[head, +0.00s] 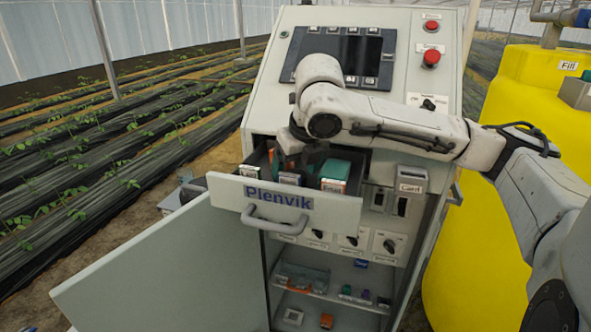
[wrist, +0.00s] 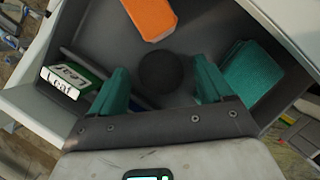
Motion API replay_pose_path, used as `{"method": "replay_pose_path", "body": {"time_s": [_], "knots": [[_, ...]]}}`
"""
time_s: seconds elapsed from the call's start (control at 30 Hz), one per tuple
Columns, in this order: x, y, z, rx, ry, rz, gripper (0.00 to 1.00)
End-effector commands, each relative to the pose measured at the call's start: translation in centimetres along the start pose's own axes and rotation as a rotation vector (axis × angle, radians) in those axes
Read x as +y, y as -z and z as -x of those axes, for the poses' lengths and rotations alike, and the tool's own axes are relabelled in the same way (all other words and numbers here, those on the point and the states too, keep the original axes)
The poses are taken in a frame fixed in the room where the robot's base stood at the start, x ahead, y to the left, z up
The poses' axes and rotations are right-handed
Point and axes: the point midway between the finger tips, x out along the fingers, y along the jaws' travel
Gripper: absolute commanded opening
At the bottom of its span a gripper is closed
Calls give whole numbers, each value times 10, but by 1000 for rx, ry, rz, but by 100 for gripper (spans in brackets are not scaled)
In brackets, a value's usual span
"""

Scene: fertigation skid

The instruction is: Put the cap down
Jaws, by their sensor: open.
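A dark round cap (wrist: 161,72) lies on the floor of the open drawer, in the wrist view. My gripper (wrist: 159,84) is open, with one teal finger on each side of the cap and a gap showing on both sides. In the head view my gripper (head: 300,150) reaches down into the drawer (head: 285,205), whose front reads "Plenvik". The cap is hidden there behind the drawer front and my arm.
In the drawer, an orange box (wrist: 150,16) lies beyond the cap, a "Leaf" box (wrist: 72,78) at left and a teal box (wrist: 250,76) at right. Below, a cabinet door (head: 165,275) stands open beside shelves with small items. A yellow tank (head: 470,230) stands right.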

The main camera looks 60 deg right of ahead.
Motion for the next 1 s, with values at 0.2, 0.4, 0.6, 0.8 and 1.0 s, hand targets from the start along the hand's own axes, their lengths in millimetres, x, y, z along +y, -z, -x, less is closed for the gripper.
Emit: {"method": "replay_pose_path", "body": {"time_s": [0.2,0.4,0.6,0.8,1.0], "knots": [[0,-1,43,-5,1,2,79],[0,0,82,-3,1,2,79],[0,0,107,-1,1,1,79],[0,0,114,-1,2,1,79],[0,0,114,0,1,1,79]]}}
